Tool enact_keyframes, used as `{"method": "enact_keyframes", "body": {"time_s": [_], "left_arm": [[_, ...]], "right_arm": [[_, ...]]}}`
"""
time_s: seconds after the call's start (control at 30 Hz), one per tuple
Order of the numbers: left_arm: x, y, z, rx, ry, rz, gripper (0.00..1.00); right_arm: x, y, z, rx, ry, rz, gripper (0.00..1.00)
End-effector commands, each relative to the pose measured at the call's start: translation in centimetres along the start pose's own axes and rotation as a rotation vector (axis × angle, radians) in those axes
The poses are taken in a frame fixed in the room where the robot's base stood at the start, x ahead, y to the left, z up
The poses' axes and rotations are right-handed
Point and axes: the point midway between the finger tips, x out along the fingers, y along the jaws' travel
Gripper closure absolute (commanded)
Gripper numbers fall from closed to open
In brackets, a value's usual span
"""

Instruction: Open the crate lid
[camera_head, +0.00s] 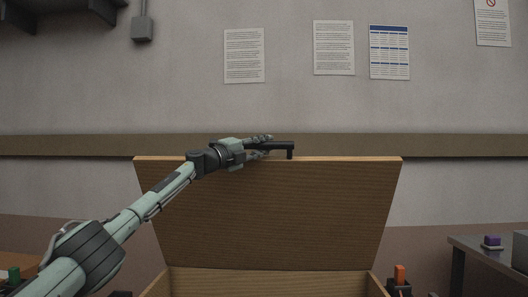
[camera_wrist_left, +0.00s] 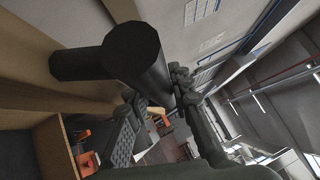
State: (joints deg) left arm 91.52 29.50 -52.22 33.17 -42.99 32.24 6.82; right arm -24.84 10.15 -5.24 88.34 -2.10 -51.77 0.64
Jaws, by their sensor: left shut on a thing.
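The crate lid (camera_head: 275,215) is a brown wooden panel standing raised, nearly upright, at the back of the crate (camera_head: 270,283), with the crate's inner back wall showing below it. A black bar handle (camera_head: 283,146) sits at the lid's top edge. My left gripper (camera_head: 265,142) reaches in from the left and is shut on the handle. In the left wrist view the thick black handle (camera_wrist_left: 140,55) lies close to the fingers of my left gripper (camera_wrist_left: 160,95), beside the brown lid (camera_wrist_left: 35,55). The crate's floor is out of the head view. My right gripper is not in view.
A grey wall with posted sheets (camera_head: 244,56) and a brown rail (camera_head: 70,145) stands behind the lid. A dark table (camera_head: 480,250) with a purple block (camera_head: 492,241) is at the right. An orange object (camera_head: 399,274) stands right of the crate.

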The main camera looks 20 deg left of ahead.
Motion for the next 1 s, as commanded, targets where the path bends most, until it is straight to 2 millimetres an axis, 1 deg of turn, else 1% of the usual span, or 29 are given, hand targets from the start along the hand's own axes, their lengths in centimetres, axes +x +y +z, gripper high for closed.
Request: {"method": "enact_keyframes", "body": {"time_s": [0.37,0.4,0.57,0.6,0.87,1.0], "left_arm": [[0.09,-0.15,0.00,0.002,0.001,-0.001,1.00],[0.09,-0.15,-0.01,0.001,0.001,-0.001,0.79],[0.08,-0.12,0.00,0.001,0.001,-0.001,0.59],[0.08,-0.11,0.00,0.001,0.001,-0.001,0.57],[0.02,-0.04,0.04,0.001,0.000,0.000,0.57],[-0.58,0.01,0.18,0.002,-0.001,0.001,0.57]], "right_arm": [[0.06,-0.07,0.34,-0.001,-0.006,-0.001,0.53],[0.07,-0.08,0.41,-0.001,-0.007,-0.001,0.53],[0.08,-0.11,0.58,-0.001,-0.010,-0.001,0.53],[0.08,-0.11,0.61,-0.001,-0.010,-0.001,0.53],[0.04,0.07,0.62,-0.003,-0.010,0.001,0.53],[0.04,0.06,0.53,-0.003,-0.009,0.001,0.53]]}}
